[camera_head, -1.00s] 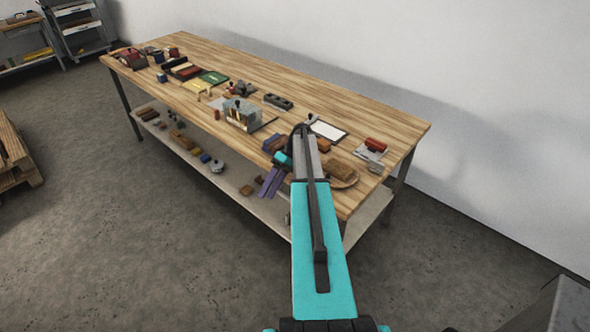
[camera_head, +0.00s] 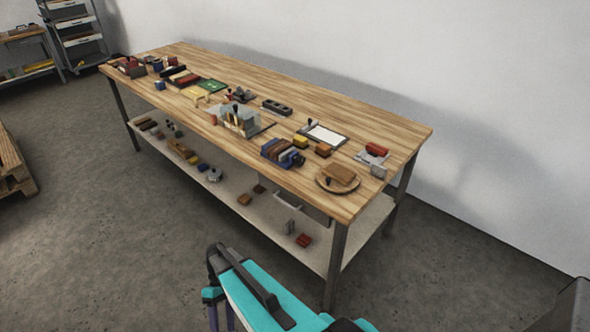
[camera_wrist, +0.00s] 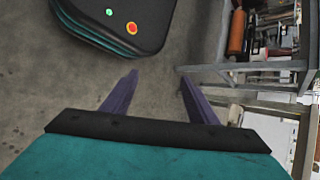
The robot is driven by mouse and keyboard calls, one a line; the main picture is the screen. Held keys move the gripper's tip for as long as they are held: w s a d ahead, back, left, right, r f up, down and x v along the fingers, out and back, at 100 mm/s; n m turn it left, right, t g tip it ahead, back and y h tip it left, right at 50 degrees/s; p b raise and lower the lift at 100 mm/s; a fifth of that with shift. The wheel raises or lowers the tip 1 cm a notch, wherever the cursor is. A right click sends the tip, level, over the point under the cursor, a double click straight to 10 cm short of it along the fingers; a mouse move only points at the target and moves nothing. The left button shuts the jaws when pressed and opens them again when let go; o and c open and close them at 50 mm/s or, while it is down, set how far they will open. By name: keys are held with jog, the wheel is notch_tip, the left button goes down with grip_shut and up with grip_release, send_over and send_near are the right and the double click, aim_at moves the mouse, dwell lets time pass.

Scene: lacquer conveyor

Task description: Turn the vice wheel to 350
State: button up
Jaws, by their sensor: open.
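My gripper (camera_wrist: 158,77) shows in the wrist view as two purple fingers spread apart, with only bare floor seen between them. In the head view the arm is low at the bottom, and the gripper's purple fingers (camera_head: 222,318) are partly cut off by the picture's edge, in front of the workbench and apart from it. I cannot surely make out the vice wheel. A small grey device with dark parts (camera_head: 240,95) stands on the bench, but it is too small to tell whether it is the vice. No number or scale is readable.
A pallet (camera_head: 12,165) lies at left. Floor before the bench is open.

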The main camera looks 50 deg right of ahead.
jog(key=s+a+f+m+t+h+b, duration=0.1)
jog(key=s+f+m+h, duration=0.3)
jog(key=s, duration=1)
jog(key=shift+s+f+h+b, duration=0.45)
jog(key=shift+f+h, duration=0.55)
jog(key=shift+f, duration=1.1)
jog(key=shift+w+a, duration=0.1)
jog(key=shift+c, duration=0.2)
